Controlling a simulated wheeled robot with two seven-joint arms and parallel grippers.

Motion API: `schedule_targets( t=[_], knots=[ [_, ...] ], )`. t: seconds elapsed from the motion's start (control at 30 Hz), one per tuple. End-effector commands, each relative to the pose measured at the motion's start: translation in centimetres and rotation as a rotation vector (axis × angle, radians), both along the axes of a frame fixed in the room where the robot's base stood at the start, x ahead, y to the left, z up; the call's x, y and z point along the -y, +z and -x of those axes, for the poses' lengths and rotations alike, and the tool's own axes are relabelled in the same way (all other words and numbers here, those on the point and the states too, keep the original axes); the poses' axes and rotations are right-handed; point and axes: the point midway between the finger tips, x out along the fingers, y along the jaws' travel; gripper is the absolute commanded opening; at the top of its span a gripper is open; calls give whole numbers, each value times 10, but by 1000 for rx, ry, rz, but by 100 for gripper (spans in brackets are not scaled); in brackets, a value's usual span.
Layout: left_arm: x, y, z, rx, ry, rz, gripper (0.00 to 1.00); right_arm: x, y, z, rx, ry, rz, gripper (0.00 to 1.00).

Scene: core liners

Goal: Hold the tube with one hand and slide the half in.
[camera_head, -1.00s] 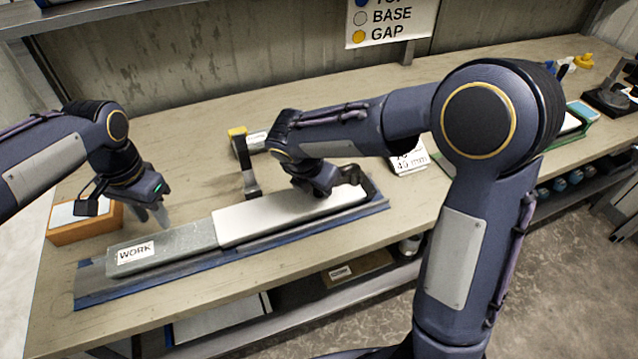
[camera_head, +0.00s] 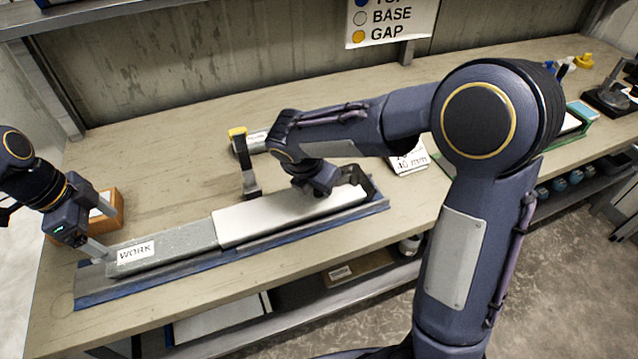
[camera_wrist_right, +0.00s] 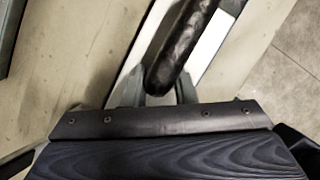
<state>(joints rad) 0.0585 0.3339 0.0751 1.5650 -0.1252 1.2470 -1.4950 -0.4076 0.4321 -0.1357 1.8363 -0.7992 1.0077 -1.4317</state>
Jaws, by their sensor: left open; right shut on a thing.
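A grey tube half labelled WORK (camera_head: 180,247) lies in a long blue cradle (camera_head: 200,271) on the bench. A smooth white half (camera_head: 265,216) lies in line with it on the right, its left end meeting or overlapping the grey piece; I cannot tell which. My left gripper (camera_head: 101,243) is open at the far left end of the grey piece; contact is unclear. My right gripper (camera_head: 322,189) is over the right part of the white half. In the right wrist view, its fingers (camera_wrist_right: 158,92) are shut on a dark rounded handle (camera_wrist_right: 180,45). The handle's lower end is hidden.
An orange box (camera_head: 112,212) stands behind my left gripper. A dark upright bracket with a yellow top (camera_head: 243,160) stands behind the cradle, beside a small labelled cylinder (camera_head: 257,142). A white card (camera_head: 411,161) lies behind my right arm. The back left bench is clear.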

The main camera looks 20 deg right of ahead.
Motion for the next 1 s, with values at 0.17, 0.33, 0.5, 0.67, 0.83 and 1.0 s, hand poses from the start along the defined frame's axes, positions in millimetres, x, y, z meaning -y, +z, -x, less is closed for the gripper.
schedule_targets(
  t=[0.17, 0.33, 0.5, 0.67, 0.83, 1.0],
  knots=[
    [-2, -10, 0, 5, -18, 5, 85, 0, 0, 0, 0, 2, 0, 0],
    [-1, -32, 1, 3, -20, 5, 85, 0, 0, 0, 0, 2, 0, 0],
    [-2, -55, 1, 3, -18, 4, 85, 0, 0, 0, 0, 2, 0, 0],
    [-2, -71, 0, 2, -17, 4, 85, 0, 0, 0, 0, 2, 0, 0],
    [-2, -79, 0, 5, -17, 4, 85, 0, 0, 0, 0, 2, 0, 0],
    [-1, -80, 0, 6, -18, 4, 85, 0, 0, 0, 0, 2, 0, 0]
  ],
)
